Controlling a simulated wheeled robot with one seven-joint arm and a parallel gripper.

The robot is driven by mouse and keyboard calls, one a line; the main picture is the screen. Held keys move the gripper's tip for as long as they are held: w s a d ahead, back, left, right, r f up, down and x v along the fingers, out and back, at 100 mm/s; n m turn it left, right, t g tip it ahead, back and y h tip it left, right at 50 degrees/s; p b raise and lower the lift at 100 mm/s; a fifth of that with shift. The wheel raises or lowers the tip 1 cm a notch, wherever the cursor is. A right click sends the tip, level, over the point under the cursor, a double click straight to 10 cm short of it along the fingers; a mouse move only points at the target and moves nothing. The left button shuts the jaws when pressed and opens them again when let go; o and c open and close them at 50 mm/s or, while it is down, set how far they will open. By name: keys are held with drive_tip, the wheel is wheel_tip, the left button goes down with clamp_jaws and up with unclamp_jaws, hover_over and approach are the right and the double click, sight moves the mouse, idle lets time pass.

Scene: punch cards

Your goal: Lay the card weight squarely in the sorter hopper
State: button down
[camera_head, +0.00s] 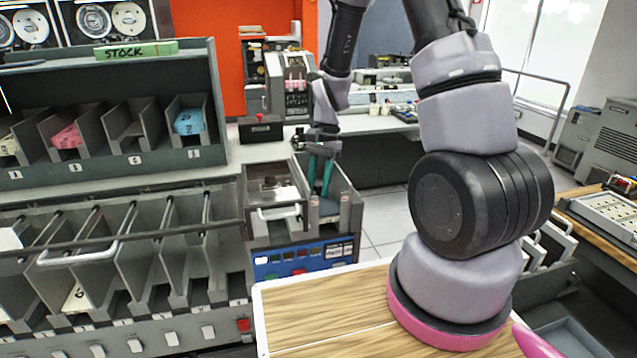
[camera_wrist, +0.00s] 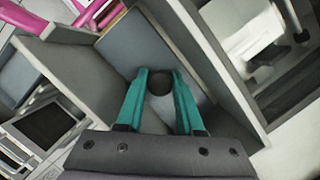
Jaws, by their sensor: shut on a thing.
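My gripper (camera_head: 321,178) reaches down into the sorter hopper (camera_head: 352,212), an open-topped grey bin on the sorter. In the wrist view, its teal fingers (camera_wrist: 160,84) are shut on the dark round knob of the card weight (camera_wrist: 160,78). A blue-grey flat surface shows beyond the knob, between the hopper's side walls (camera_wrist: 212,62). In the head view, a bit of blue-grey (camera_head: 328,208) shows low between the walls under the fingers. I cannot tell whether the weight touches the hopper floor or how square it sits.
A lidded compartment (camera_head: 275,190) with a pale handle adjoins the hopper on the left. A button panel (camera_head: 303,260) is on the sorter's front. Card racks (camera_head: 110,130) holding pink and blue cards stand at the left. A wooden top (camera_head: 335,312) is in the foreground.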

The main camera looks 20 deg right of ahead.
drive_tip(key=shift+c, duration=2.3)
unclamp_jaws()
drive_tip(key=v, duration=1)
drive_tip(key=shift+r, duration=0.4)
drive_tip(key=shift+w, duration=0.1)
